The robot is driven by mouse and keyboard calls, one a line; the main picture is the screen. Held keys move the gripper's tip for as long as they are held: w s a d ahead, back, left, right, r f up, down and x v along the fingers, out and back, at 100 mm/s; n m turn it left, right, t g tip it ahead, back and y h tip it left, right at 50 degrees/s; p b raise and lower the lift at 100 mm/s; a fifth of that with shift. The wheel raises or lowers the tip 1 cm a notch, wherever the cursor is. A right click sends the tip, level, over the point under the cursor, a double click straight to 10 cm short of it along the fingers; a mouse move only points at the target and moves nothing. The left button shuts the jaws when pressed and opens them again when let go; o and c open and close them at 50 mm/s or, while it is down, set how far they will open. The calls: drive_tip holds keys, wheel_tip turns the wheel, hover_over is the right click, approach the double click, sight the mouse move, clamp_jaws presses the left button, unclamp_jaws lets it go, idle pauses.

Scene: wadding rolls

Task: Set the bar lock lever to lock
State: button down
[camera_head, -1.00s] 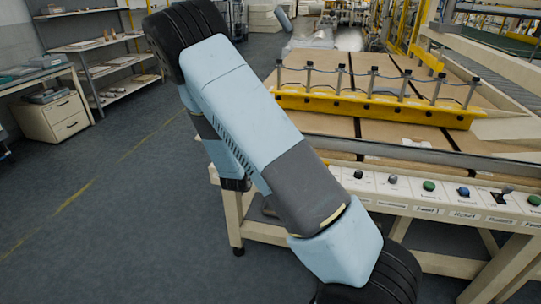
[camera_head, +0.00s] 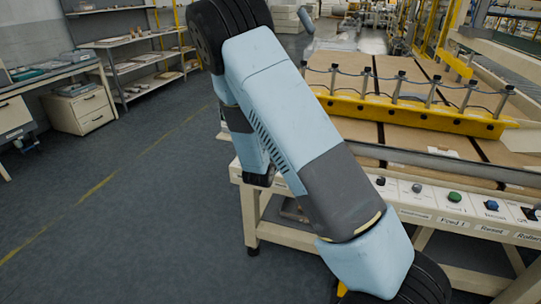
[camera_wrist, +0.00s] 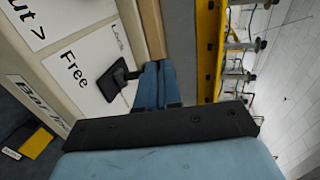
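The bar lock lever (camera_wrist: 118,78) is a black paddle on a white plate in the wrist view. The word "Free" is printed beside it, and smaller lettering, apparently "Lock", stands near its top. "Bar lo..." is partly readable on the panel's edge. My gripper (camera_wrist: 158,66) shows as two blue fingers close together, with no visible gap. The fingertips are just right of the lever, very near its end; I cannot tell if they touch. In the head view my gripper is out of the picture, and I cannot make out this lever there.
The control panel (camera_head: 467,212) carries a green button (camera_head: 454,197) and a blue button (camera_head: 491,205). A yellow bar (camera_head: 415,113) with metal posts stands over brown boards (camera_head: 420,78). A shelf (camera_head: 150,83) stands at the left; the floor there is clear.

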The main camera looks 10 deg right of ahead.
drive_tip(key=shift+d+r, duration=0.1)
drive_tip(key=shift+d, duration=0.4)
drive_tip(key=shift+s+a+r, duration=0.1)
drive_tip(key=shift+s+a, duration=0.2)
drive_tip(key=shift+s, duration=0.05)
drive_tip(key=v, duration=1.3)
drive_tip(key=shift+a+r, duration=0.4)
drive_tip(key=shift+r, duration=0.05)
drive_tip(key=shift+w, duration=0.1)
drive_tip(key=shift+r, duration=0.1)
